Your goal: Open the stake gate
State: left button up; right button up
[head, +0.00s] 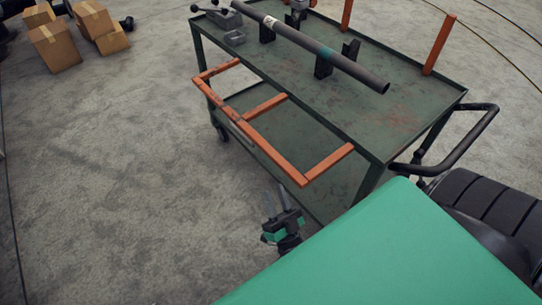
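The orange stake gate (272,149) is a long rail with three short bars along the near long side of a green metal cart (398,112). Its rail lies out from the tabletop edge and its bars reach back toward that edge. Whether it lies level or hangs down is hard to tell. My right gripper (276,198) is low in front of the cart, below the gate's near end and apart from it. Its two thin fingers point up with a gap between them, empty. My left gripper is out of view.
A dark pipe (340,64) rests on black supports on the cart top. Orange posts (439,45) stand along the far edge. A black handle (470,143) juts from the right end. Cardboard boxes (54,46) sit far left. The floor at left is clear.

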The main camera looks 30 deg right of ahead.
jog(key=shift+s+d+f+b, duration=0.25)
jog(key=shift+s+f+b, duration=0.1)
jog(key=shift+s+f, duration=0.4)
jog(key=shift+s+d+f+b, duration=0.2)
jog(key=shift+s+f+b, duration=0.15)
jog(key=shift+s+f, duration=0.4)
